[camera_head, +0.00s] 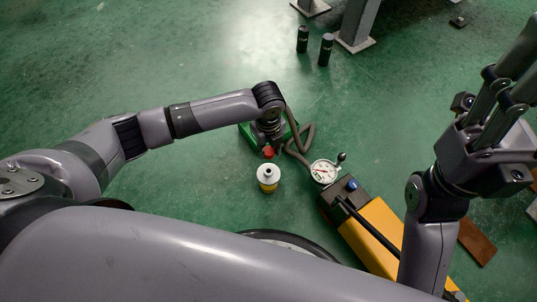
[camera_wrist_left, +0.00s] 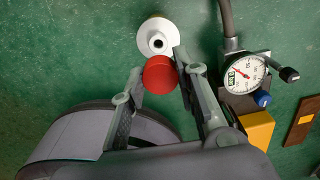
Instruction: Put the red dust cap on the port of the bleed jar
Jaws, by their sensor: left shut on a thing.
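The red dust cap (camera_wrist_left: 159,75) is held between the two fingers of my left gripper (camera_wrist_left: 161,62) in the left wrist view. In the head view the red cap (camera_head: 268,152) shows just below my left gripper (camera_head: 269,143). The bleed jar (camera_head: 267,181) stands upright on the floor, white on top with a yellow lower band and a dark port opening. In the wrist view the bleed jar (camera_wrist_left: 155,38) lies just beyond the cap, its port uncovered. My right gripper (camera_head: 505,85) is raised at the right; its fingertips run out of frame.
A pump with a yellow body (camera_head: 372,238) and a round pressure gauge (camera_head: 323,172) stands right of the jar. Two black cylinders (camera_head: 314,46) stand farther back.

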